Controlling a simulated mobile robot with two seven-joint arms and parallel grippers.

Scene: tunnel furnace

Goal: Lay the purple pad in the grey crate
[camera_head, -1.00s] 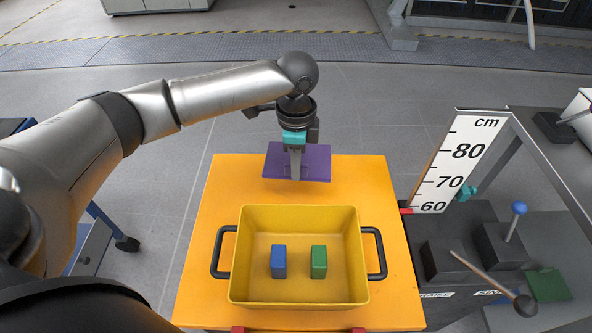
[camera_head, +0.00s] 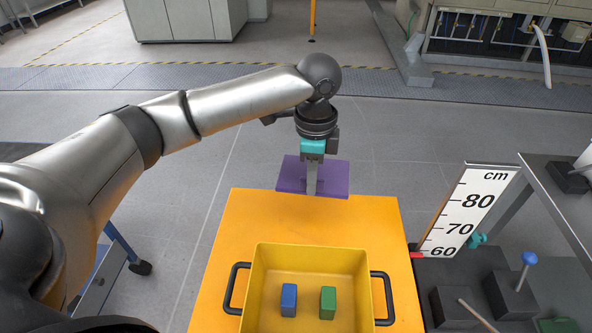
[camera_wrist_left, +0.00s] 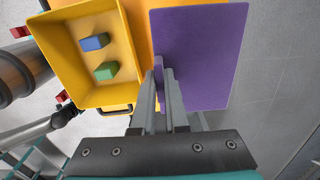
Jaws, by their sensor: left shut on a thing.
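The purple pad (camera_head: 336,178) is a flat purple slab, held by my left gripper (camera_head: 312,190) at the far edge of the orange table. My left gripper is shut on it. In the left wrist view the pad (camera_wrist_left: 205,45) lies right of the fingertips (camera_wrist_left: 163,78), its face largely visible. The only crate I make out is yellow (camera_head: 310,258), not grey. It stands on the table, nearer than the pad, with a blue block (camera_head: 289,300) and a green block (camera_head: 327,303) inside. The pad is outside the crate. My right gripper is not in view.
The orange table (camera_head: 240,225) is bare between the pad and the crate. The crate has black side handles (camera_head: 383,298). A white cm scale (camera_head: 467,212) stands right of the table, beside dark blocks (camera_head: 510,295). Open grey floor lies beyond the table.

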